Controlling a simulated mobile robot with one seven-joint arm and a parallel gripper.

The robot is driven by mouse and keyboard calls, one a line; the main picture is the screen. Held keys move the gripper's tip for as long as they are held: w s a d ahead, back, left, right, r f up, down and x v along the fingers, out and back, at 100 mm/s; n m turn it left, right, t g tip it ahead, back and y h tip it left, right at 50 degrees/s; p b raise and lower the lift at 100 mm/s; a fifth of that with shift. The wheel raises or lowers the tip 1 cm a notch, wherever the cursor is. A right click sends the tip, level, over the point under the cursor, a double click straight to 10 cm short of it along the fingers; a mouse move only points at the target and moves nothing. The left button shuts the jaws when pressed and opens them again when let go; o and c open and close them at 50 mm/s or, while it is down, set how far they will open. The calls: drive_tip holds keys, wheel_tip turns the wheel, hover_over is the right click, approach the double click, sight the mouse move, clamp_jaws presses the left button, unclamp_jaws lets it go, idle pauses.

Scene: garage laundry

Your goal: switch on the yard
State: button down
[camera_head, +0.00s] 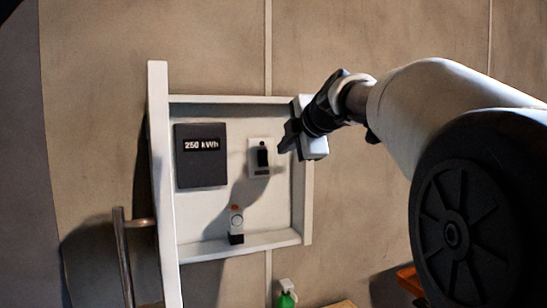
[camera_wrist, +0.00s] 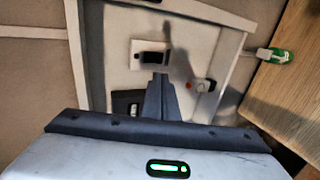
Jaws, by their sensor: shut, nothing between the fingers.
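A white wall box (camera_head: 302,215) stands open. Inside it, a switch with a black lever (camera_head: 262,156) sits on a pale plate with a small dark label that I cannot read. The lever appears raised in the head view. The switch also shows in the wrist view (camera_wrist: 153,58), just beyond my fingertips. My gripper (camera_head: 282,149) is shut and empty, just right of the switch in the head view; I cannot tell whether it touches it. Its closed fingers show in the wrist view (camera_wrist: 160,80).
A dark meter (camera_head: 201,170) reading 250 kWh is left of the switch. A small grey device with a red top (camera_head: 236,218) is at the box's bottom. The box door (camera_head: 163,190) stands open at left. A green bottle (camera_head: 286,297) and wooden surface (camera_wrist: 290,100) are below.

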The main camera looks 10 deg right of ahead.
sight(264, 165)
idle(0.4)
drive_tip(key=p+x, duration=0.4)
drive_tip(key=x, duration=0.9)
drive_tip(key=shift+w+f, duration=0.15)
drive_tip(key=shift+w, duration=0.15)
drive_tip(key=shift+w+f, duration=0.1)
drive_tip(key=shift+w+f+b, duration=0.1)
drive_tip(key=shift+f+b, duration=0.35)
drive_tip(key=shift+b, duration=0.65)
drive_tip(key=shift+w+r+t+b, duration=0.1)
drive_tip(key=shift+t+b, duration=0.2)
drive_tip(key=shift+b, duration=0.3)
drive_tip(key=shift+a+r+p, duration=0.1)
drive_tip(key=shift+r+p, duration=0.2)
drive_tip(key=shift+p, duration=0.15)
drive_tip(key=shift+r, duration=0.1)
